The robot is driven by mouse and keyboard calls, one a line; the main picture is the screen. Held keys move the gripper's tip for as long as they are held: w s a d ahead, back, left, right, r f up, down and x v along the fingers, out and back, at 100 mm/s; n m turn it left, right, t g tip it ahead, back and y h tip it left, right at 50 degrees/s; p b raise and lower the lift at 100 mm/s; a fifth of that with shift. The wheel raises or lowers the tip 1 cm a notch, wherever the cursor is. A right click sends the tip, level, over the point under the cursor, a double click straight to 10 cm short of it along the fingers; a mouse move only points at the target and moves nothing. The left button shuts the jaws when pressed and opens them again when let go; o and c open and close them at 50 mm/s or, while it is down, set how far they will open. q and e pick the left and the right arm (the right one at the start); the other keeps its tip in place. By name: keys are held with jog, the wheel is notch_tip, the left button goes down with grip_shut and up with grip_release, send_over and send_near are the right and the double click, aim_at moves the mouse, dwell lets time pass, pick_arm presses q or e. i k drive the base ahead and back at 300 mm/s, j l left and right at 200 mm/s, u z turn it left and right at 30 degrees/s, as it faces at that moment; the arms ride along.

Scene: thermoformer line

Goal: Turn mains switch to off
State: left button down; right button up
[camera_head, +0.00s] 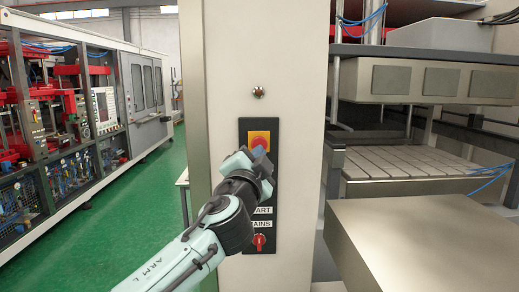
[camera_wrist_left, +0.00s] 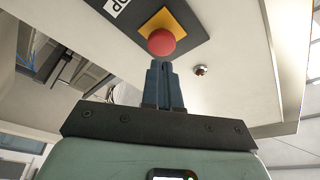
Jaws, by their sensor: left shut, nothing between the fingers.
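The mains switch (camera_head: 259,241) is a small red rotary knob near the bottom of a black panel (camera_head: 245,130) on a pale column. Its label above is partly covered by my arm. The knob's handle looks roughly upright, but it is too small to read its setting. My left gripper (camera_head: 258,153) is shut and empty, well above the mains switch. Its fingertips (camera_wrist_left: 162,65) are just by the red emergency button (camera_wrist_left: 161,42) on its yellow plate; I cannot tell whether they touch. My left arm hides the panel's middle. My right gripper is out of view.
A round metal fitting (camera_head: 258,92) sits on the column (camera_head: 295,60) above the panel. To the right is machinery with a slatted bed (camera_head: 400,160) and a grey box-like surface (camera_head: 430,245). On the left, green floor (camera_head: 120,210) lies open before another machine line (camera_head: 60,110).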

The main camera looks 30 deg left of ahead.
aim_at(258, 241)
jog(key=k+l, duration=0.25)
jog(key=k, duration=0.25)
jog(key=k+l, duration=0.2)
jog(key=k, duration=0.25)
